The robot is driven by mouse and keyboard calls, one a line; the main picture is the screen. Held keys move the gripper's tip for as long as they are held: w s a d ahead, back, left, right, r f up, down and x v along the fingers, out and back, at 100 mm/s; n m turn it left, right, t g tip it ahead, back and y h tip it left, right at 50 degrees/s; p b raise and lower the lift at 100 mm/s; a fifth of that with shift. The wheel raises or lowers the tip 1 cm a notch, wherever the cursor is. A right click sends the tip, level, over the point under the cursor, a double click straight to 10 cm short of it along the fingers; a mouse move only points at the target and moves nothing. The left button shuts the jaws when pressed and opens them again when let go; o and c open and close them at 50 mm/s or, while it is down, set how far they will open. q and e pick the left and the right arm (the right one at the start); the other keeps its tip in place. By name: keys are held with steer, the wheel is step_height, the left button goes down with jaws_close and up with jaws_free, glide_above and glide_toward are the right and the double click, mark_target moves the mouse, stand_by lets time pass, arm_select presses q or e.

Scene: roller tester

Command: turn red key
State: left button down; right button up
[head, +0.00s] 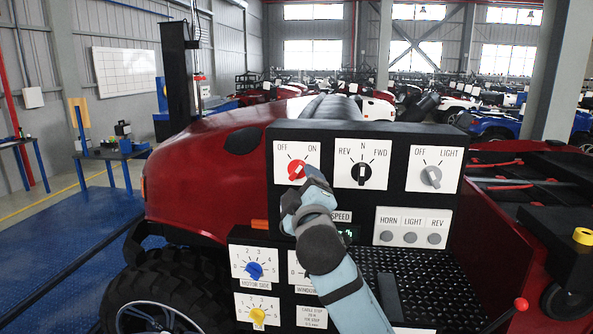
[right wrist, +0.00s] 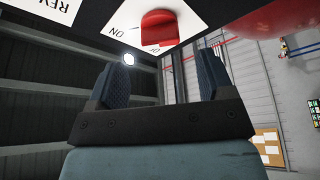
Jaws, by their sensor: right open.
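The red key (head: 297,169) is a round red knob on a white plate marked OFF and ON, at the upper left of the black control panel (head: 336,205). Its lower right is close behind my right gripper, and I cannot tell exactly which mark it points to. My right gripper (head: 312,178) is just below and right of the key in the head view. In the right wrist view, its two dark ribbed fingers (right wrist: 160,76) are apart with nothing between them. The red key (right wrist: 158,28) shows beyond their tips, apart from them. My left gripper is out of view.
To the right are the black REV-N-FWD knob (head: 361,173) and grey OFF-LIGHT knob (head: 431,177). Below are three grey buttons (head: 410,238), a blue knob (head: 254,271) and a yellow knob (head: 258,316). A red vehicle body (head: 195,170) stands behind the panel.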

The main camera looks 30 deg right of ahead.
mark_target(296, 174)
steer(key=x, duration=0.5)
steer(key=shift+w+p, duration=0.15)
steer(key=shift+p, duration=0.25)
